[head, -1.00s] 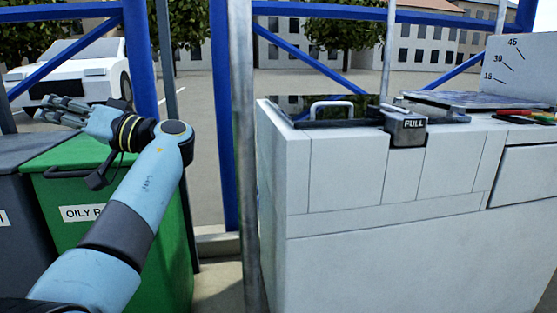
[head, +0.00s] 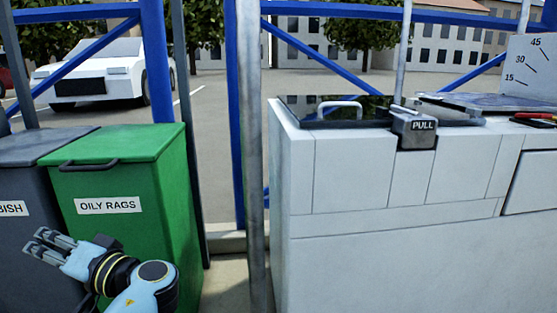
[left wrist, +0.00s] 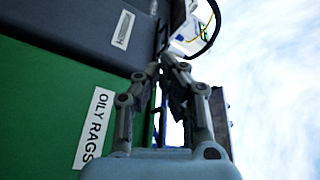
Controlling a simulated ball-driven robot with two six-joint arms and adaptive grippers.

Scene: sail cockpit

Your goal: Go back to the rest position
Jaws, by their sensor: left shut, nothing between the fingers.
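My left gripper (head: 43,246) is low at the left of the head view, in front of the green bin (head: 105,241) labelled OILY RAGS and near the grey bin (head: 20,248) beside it. In the left wrist view the gripper (left wrist: 167,62) is shut and empty, its fingertips together. The green bin (left wrist: 50,120) fills the left of that view, its label on its front. The gap between gripper and bins cannot be judged exactly. My right gripper is in neither view.
A grey metal post (head: 251,160) and blue frame posts (head: 157,60) stand between bins and counter. A white car (head: 92,75) is parked behind.

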